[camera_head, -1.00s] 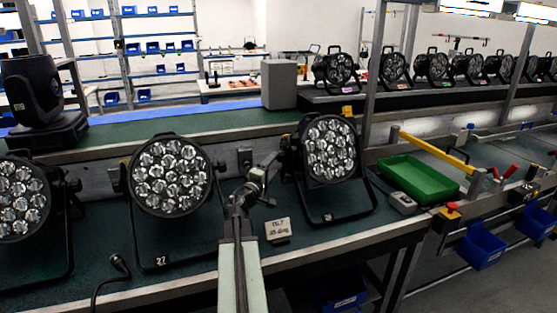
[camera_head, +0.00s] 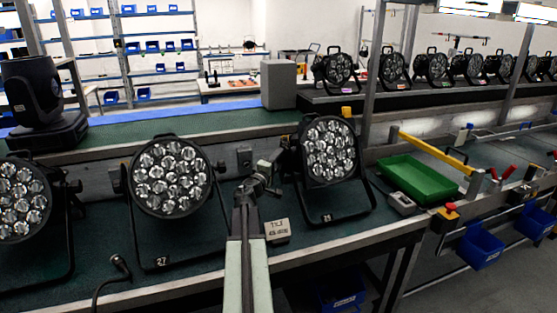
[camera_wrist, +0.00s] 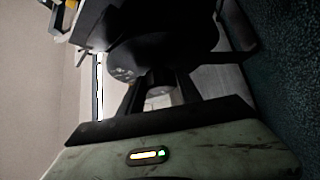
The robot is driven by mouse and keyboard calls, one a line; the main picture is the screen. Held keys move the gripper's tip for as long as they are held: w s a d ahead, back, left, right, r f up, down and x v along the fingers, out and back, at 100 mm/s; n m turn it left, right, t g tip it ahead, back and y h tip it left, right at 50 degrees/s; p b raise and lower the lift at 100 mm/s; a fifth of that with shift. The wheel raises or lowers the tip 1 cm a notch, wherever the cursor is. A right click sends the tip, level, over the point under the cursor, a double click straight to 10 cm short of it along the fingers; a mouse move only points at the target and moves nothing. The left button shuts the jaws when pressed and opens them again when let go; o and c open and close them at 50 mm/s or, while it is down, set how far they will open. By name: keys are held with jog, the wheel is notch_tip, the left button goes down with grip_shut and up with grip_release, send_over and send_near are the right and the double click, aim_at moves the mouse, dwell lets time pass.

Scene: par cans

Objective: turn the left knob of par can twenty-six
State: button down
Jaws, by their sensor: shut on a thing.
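The par can (camera_head: 330,150) right of my arm stands upright in its black yoke. Its base bears a small label that is hard to read. My gripper (camera_head: 277,164) is at the left side of this can, where the left knob sits; the gripper hides the knob in the head view. In the wrist view, my gripper's two dark fingers (camera_wrist: 160,92) are closed on the dark round knob (camera_wrist: 158,78), one on each side. The can's dark body and yoke fill the area beyond it.
Par can 27 (camera_head: 171,177) stands left of my arm, with another can (camera_head: 22,200) farther left. A small label block (camera_head: 277,230) stands on the bench by my arm. A green tray (camera_head: 418,180) lies to the right.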

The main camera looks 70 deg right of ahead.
jog(key=c, duration=2.2)
grip_release()
jog(key=r+n+y+p, duration=0.1)
jog(key=n+p, duration=0.1)
jog(key=p, duration=0.3)
jog(key=shift+r+y, duration=0.15)
jog(key=shift+y, duration=0.25)
jog(key=c, duration=2.2)
grip_release()
jog(key=n+y+p, duration=0.1)
jog(key=p, duration=0.2)
jog(key=n+y+p, duration=0.1)
jog(key=y+p, duration=0.1)
jog(key=p, duration=0.2)
jog(key=shift+w+d+r+n, duration=0.1)
jog(key=shift+r+n, duration=0.1)
jog(key=shift+n, duration=0.2)
jog(key=c, duration=2.2)
grip_release()
jog(key=n+y+p, duration=0.1)
jog(key=p, duration=0.1)
jog(key=n+g+y+p, duration=0.1)
jog(key=y+p, duration=0.1)
jog(key=p, duration=0.1)
jog(key=shift+w+d+g+y, duration=0.15)
jog(key=shift+g+y, duration=0.15)
jog(key=shift+f+n+g+y+p, duration=0.15)
jog(key=shift+n+g+y+p, duration=0.65)
jog(key=shift+y+p, duration=0.5)
